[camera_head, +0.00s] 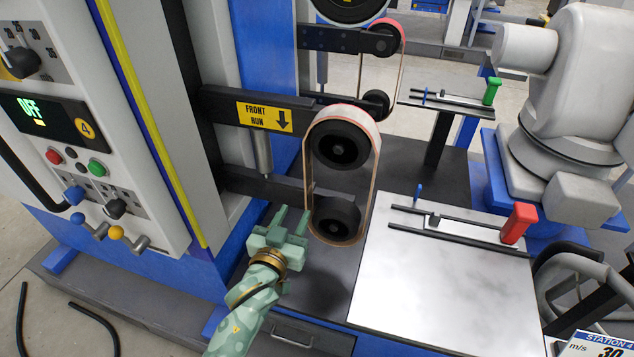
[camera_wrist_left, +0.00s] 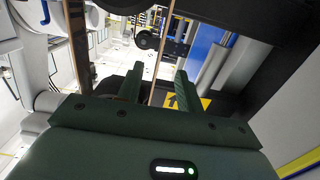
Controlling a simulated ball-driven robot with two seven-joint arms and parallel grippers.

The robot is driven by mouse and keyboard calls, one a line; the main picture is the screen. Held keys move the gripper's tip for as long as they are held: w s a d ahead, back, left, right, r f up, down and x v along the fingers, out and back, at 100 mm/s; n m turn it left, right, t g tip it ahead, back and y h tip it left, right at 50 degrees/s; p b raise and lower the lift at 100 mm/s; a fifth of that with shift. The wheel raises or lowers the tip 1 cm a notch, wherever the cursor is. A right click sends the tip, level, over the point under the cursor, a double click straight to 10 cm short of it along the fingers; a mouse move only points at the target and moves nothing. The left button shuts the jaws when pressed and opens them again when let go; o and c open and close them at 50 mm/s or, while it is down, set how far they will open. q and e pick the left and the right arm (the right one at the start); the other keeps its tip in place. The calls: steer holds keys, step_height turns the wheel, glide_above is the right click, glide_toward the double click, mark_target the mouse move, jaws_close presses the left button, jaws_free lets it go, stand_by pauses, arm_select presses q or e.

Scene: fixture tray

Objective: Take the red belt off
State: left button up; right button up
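The red belt (camera_head: 352,111) runs as a tall loop around an upper black pulley (camera_head: 342,145) and a lower black pulley (camera_head: 336,217). Its top is reddish and its edge tan. My left gripper (camera_head: 293,212) is open and empty, just left of the lower pulley in the head view, fingers pointing up and away. In the left wrist view a tan belt strand (camera_wrist_left: 163,60) appears in the gap between the two fingers (camera_wrist_left: 158,84); I cannot tell whether it is between them or beyond. A second strand passes to the left. My right gripper is not in view.
A black arm with a yellow FRONT RUN sign (camera_head: 264,117) and a grey cylinder (camera_head: 262,152) stand left of the belt. A pale plate (camera_head: 440,285) with a red-handled clamp (camera_head: 518,222) lies to the right. The control panel display (camera_head: 35,112) reads OFF. A similar belt unit stands behind.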

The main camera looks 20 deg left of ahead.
mark_target(307, 180)
arm_select(q)
steer(key=w+b, duration=0.1)
steer(key=w, duration=0.2)
steer(key=w+r+b, duration=0.1)
steer(key=w, duration=0.2)
steer(key=w+r+b, duration=0.1)
steer(key=w, duration=0.2)
steer(key=shift+w+d+b, duration=0.1)
steer(key=shift+w+b, duration=0.05)
steer(key=shift+b, duration=0.25)
steer(key=shift+w, duration=0.55)
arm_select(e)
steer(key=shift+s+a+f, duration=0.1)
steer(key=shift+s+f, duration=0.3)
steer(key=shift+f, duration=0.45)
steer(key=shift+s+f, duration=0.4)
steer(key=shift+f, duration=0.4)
arm_select(q)
steer(key=shift+c, duration=0.5)
jaws_close()
steer(key=shift+r, duration=0.1)
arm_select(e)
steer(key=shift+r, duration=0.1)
